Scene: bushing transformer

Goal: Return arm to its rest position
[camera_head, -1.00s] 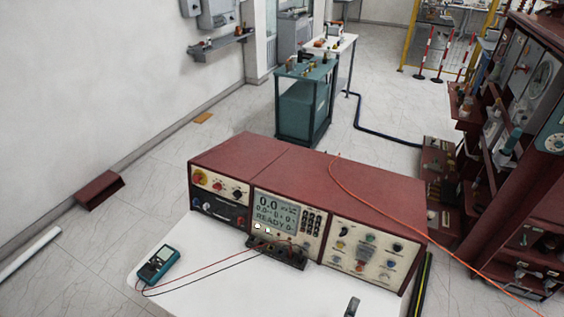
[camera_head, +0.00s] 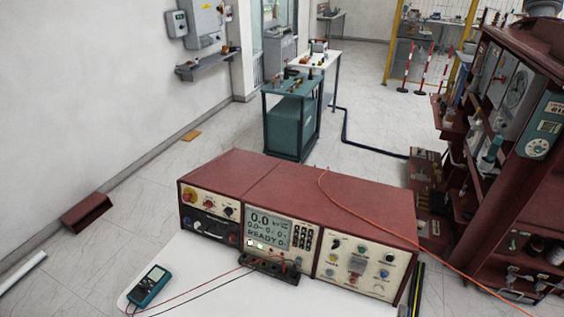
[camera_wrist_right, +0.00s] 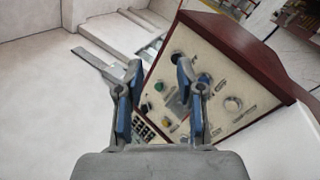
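My right gripper (camera_wrist_right: 159,78) shows in the right wrist view. Its two blue-padded fingers are apart, with nothing between them. Beyond the fingers, tilted in that view, is the panel of the dark red test console (camera_wrist_right: 230,90), apart from the gripper as far as I can tell. In the head view the console (camera_head: 300,190) stands on a white table (camera_head: 215,300), its display lit and reading READY. I cannot make out either gripper in the head view. My left gripper is not in view.
A teal multimeter (camera_head: 149,286) lies on the table with red and black leads running to the console. An orange cable (camera_head: 400,238) crosses the console top to the right. A dark red cabinet (camera_head: 510,190) stands at right; a teal cart (camera_head: 292,125) stands behind.

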